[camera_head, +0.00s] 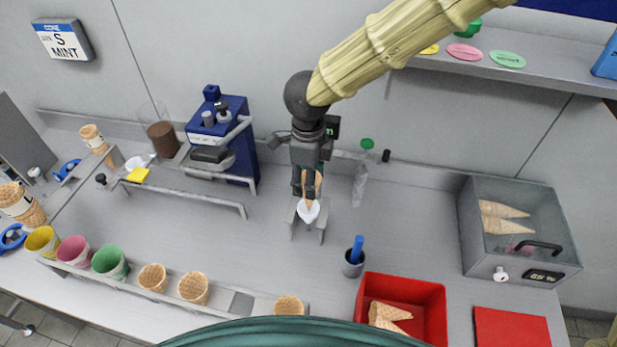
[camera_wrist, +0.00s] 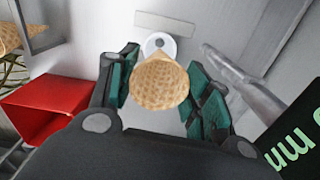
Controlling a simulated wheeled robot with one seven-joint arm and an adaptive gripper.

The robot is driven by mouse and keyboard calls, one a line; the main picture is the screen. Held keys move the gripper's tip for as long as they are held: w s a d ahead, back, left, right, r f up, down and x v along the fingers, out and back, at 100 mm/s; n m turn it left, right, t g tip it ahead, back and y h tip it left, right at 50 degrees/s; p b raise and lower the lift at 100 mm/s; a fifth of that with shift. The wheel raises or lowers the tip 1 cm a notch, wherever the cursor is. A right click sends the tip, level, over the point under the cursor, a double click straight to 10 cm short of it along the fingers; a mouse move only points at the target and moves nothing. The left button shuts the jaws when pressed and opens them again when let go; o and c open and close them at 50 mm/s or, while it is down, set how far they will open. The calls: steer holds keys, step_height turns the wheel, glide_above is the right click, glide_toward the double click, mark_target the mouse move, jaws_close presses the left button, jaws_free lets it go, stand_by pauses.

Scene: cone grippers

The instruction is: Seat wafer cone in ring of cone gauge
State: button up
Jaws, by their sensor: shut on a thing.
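My gripper (camera_head: 308,188) is shut on a tan wafer cone (camera_head: 311,190), above the middle of the counter. In the wrist view the waffle-patterned cone (camera_wrist: 160,84) sits between the teal finger pads of my gripper (camera_wrist: 165,90), its wide end toward the camera. The cone gauge is a grey stand (camera_head: 321,232) with a white ring (camera_head: 308,211) just below the cone. The white ring (camera_wrist: 157,43) also shows behind the cone in the wrist view. The cone's tip is hidden, and I cannot tell whether it is inside the ring.
A red bin (camera_head: 434,300) with cones stands at the front right. A blue-handled tool stands in a grey cup (camera_head: 353,265) nearby. A clear bottle (camera_head: 361,185) is right of my gripper. A rack (camera_head: 130,283) of cups and cones lies front left; a blue machine (camera_head: 235,140) is behind left.

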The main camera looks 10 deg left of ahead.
steer(key=shift+f+b, duration=2)
steer(key=shift+f, duration=1.5)
steer(key=o, duration=0.8)
step_height(320, 180, up, 12)
steer(key=shift+r+p, duration=0.1)
steer(key=shift+p, duration=0.25)
